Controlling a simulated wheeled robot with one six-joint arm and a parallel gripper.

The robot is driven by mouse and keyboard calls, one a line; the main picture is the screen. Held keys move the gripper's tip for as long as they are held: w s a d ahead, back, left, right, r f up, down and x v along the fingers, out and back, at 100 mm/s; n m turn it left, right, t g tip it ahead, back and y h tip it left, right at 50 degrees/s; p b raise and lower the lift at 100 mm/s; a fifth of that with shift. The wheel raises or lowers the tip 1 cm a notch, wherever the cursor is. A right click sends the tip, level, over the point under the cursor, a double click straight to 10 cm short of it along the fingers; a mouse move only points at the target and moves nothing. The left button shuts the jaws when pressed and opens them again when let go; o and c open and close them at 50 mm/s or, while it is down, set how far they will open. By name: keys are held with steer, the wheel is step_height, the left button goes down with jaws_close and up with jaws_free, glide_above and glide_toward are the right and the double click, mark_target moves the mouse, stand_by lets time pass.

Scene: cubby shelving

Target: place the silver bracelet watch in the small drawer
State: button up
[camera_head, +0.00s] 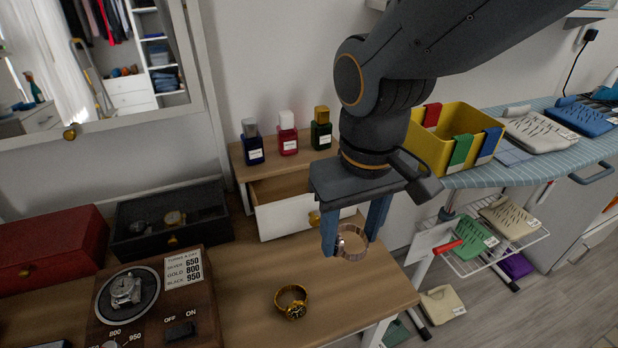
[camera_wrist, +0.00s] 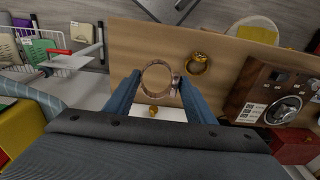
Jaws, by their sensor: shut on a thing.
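My gripper (camera_head: 350,236) is shut on a bracelet watch (camera_head: 342,254) with a rose or copper-toned band, held upright above the table in front of the small drawer. In the wrist view the held watch (camera_wrist: 146,78) is a ring between the fingers, its case against the right finger. The small drawer (camera_head: 284,219) has a white front and gold knob and stands open under a wooden top; its visible inside looks empty, partly hidden by my gripper. A silver watch (camera_head: 126,289) sits on the round dial of a wooden device (camera_head: 184,290).
A gold watch (camera_head: 292,303) lies on the wooden table (camera_head: 250,262). A dark open box (camera_head: 130,250) holds watches; a red box (camera_head: 50,250) is beside it. Several perfume bottles (camera_head: 288,132) stand above the drawer. A yellow bin (camera_head: 433,150) is right.

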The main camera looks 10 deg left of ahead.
steer(key=w+a+f+t+y+p, duration=0.1)
steer(key=w+a+p, duration=0.35)
steer(key=w, duration=0.35)
steer(key=w+a+f+t+p, duration=0.1)
steer(key=w+a+p, duration=0.2)
steer(key=w+a, duration=0.35)
steer(key=shift+w+a+f+p, duration=0.1)
steer(key=shift+w+f+p, duration=0.1)
steer(key=shift+w+f, duration=0.6)
steer(key=shift+w+a+f+p, duration=0.15)
steer(key=shift+w+f, duration=0.35)
steer(key=shift+f, duration=0.55)
steer(key=shift+w+a+f+p, duration=0.1)
steer(key=shift+w+f+p, duration=0.15)
steer(key=shift+w+f, duration=0.55)
steer(key=shift+w+r, duration=0.1)
steer(key=shift+w+a+r+g+h+p, duration=0.1)
steer(key=shift+w+a+g+h+p, duration=0.2)
steer(key=shift+g+p, duration=0.35)
steer(key=shift+w+a+g+h+p, duration=0.2)
steer(key=shift+w+g+h+p, duration=0.2)
steer(key=shift+g+p, duration=0.25)
steer(key=shift+s+f, duration=0.15)
steer(key=shift+f, duration=0.7)
